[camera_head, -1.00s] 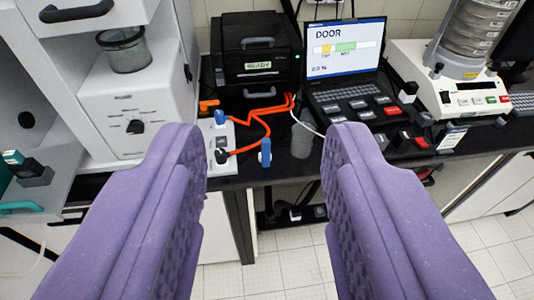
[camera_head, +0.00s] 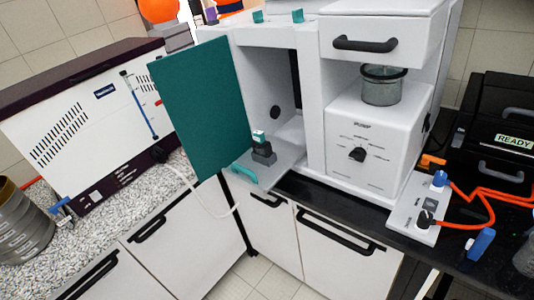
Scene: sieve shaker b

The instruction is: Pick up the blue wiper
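Several blue things show, and I cannot tell for certain which is the wiper. A long thin blue bar (camera_head: 142,108) with a dark upper end stands slanted against the front of a white machine at left. A small blue piece (camera_head: 62,208) lies on the speckled counter by the metal sieve stack. A short blue block (camera_head: 481,244) is at the edge of the black bench at right. My gripper is not in view.
A teal door (camera_head: 203,105) stands open on the white cabinet. The white machine (camera_head: 75,125) and metal sieves (camera_head: 20,225) are on the speckled counter (camera_head: 105,225). A white switch box (camera_head: 408,205) with orange cables sits at right. Floor shows below.

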